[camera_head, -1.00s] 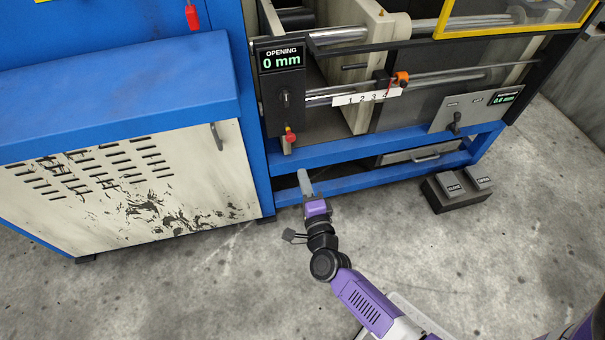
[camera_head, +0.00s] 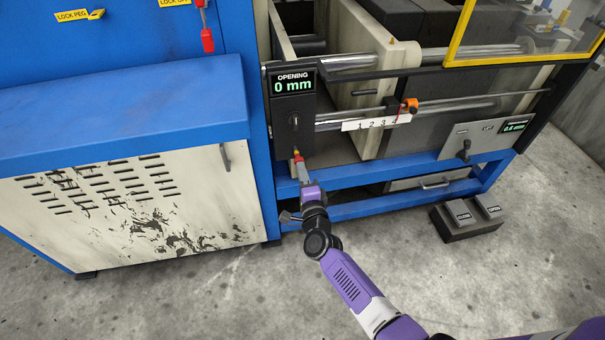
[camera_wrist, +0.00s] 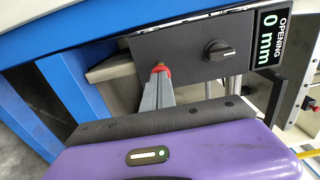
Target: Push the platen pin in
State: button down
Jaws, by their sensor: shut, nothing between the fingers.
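How deep the pin sits is hidden.
A black knob (camera_head: 295,121) is on the panel above the pin. A blue frame rail (camera_head: 360,172) runs right below the panel. A pedal box (camera_head: 468,218) stands on the floor.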

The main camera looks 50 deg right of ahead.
aim_at(298, 159)
jog(key=b+x, duration=0.1)
jog(key=x, duration=0.2)
jog(key=shift+w+d, duration=0.15)
jog(key=shift+w, duration=0.1)
jog(key=shift+s, duration=0.1)
